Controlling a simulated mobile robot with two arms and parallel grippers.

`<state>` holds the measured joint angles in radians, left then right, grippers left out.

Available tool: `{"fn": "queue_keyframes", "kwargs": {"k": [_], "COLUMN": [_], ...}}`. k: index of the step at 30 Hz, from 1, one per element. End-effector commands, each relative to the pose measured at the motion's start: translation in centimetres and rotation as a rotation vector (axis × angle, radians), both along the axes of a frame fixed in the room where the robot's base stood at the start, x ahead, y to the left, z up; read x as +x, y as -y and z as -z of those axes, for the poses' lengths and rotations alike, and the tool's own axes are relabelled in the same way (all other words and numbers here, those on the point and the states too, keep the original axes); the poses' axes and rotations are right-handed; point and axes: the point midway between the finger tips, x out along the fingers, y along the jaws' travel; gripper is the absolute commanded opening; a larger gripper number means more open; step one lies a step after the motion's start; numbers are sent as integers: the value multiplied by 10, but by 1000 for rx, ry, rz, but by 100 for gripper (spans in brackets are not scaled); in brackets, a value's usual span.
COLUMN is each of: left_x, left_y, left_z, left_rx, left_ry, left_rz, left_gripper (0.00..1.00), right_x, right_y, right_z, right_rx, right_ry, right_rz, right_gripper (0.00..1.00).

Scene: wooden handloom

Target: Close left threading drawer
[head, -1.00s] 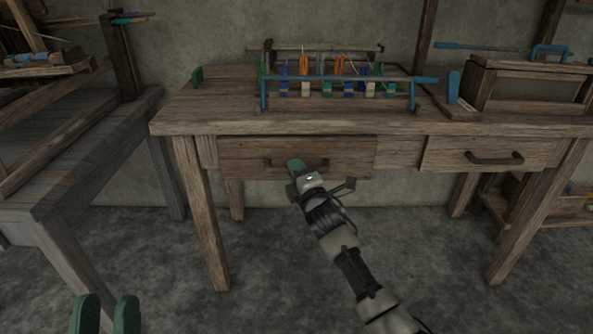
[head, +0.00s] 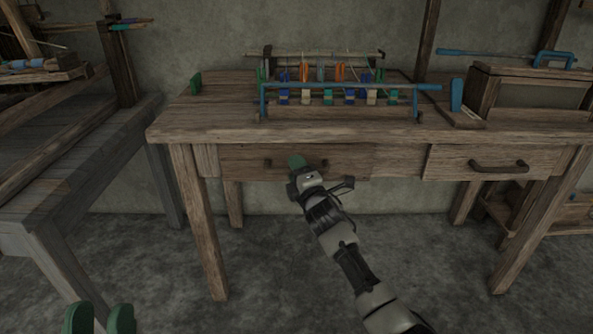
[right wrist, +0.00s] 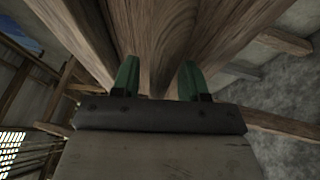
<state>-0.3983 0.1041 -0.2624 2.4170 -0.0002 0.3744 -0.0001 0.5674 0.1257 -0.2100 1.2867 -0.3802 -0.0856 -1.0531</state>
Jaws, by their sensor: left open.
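The left drawer (head: 240,162) is in the front of the wooden table, under the tabletop. Its front looks about flush with the table frame. Its dark handle is mostly hidden behind my right gripper (head: 297,163), which is at the middle of the drawer front. In the right wrist view my right gripper (right wrist: 158,80) has its green fingers apart, with wood close beyond them and nothing visibly held. I cannot tell whether the fingertips touch the drawer. My left gripper (head: 98,319) is open and empty at the lower left, away from the table.
The right drawer (head: 450,163) has a dark handle (head: 499,167). A small blue-framed loom (head: 350,87) and a wooden box (head: 530,95) stand on the tabletop (head: 200,120). A greyish bench (head: 75,165) stands at the left. The floor in front is clear.

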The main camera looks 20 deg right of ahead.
Motion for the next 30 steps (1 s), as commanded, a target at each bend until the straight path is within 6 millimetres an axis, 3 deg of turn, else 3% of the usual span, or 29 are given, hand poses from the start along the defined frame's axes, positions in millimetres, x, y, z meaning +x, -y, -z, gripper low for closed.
{"fn": "queue_keyframes", "kwargs": {"k": [10,24,30], "left_x": [10,36,37], "left_y": [0,-2,-4], "left_z": [8,59,72], "left_rx": [30,160,186], "left_ry": [-103,-564,-661], "left_rz": [-7,-33,-37], "left_gripper": [43,43,43], "right_x": [-14,-85,-102], "right_y": [1,10,12], "right_z": [3,15,18], "right_rx": [1,0,1], "right_ry": [-2,-2,0], "right_rz": [-1,-1,0], "right_gripper": [44,44,44]}}
